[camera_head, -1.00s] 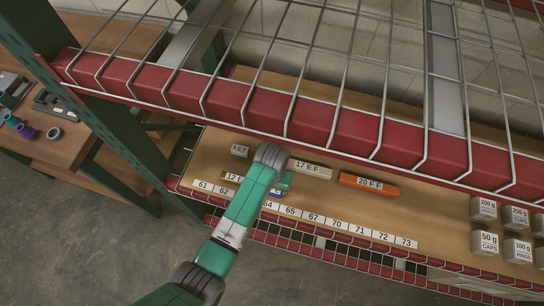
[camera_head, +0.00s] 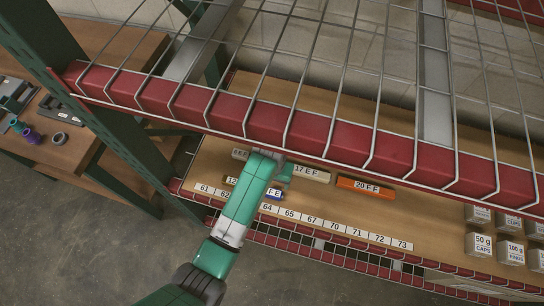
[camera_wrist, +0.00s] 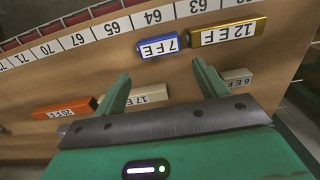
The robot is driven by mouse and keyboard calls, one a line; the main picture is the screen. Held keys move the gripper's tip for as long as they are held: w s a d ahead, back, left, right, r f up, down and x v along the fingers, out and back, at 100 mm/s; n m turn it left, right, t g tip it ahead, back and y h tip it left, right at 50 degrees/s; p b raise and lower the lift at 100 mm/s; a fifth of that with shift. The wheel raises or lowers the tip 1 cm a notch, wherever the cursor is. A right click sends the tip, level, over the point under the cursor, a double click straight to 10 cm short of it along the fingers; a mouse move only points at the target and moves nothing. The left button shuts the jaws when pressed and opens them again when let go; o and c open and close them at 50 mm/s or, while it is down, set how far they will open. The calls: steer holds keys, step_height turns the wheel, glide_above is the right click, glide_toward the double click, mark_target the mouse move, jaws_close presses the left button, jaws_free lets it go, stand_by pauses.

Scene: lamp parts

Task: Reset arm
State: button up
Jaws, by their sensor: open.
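My gripper (camera_wrist: 163,84) is open and empty over the wooden shelf. In the wrist view, a blue block marked 7 E F (camera_wrist: 158,46) and a gold block marked 12 E F (camera_wrist: 230,32) lie beyond the fingers, near the number strip. A cream block marked 17 E F (camera_wrist: 152,99) is partly hidden behind the left finger. A grey block marked 6 E F (camera_wrist: 238,78) lies right of the right finger. An orange block (camera_wrist: 64,109) lies at the left. In the head view, my green arm (camera_head: 245,200) reaches in under the upper rack and partly covers the gold block (camera_head: 232,181).
A wire rack with a red beam (camera_head: 270,122) hangs above the arm. The number strip (camera_head: 313,220) runs along the shelf's front. Several labelled grey boxes (camera_head: 483,246) stand at the right. A green post (camera_head: 115,130) and a workbench are at the left.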

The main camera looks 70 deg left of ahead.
step_height(320, 180, up, 3)
steer(key=shift+r, duration=0.15)
stand_by(0.6)
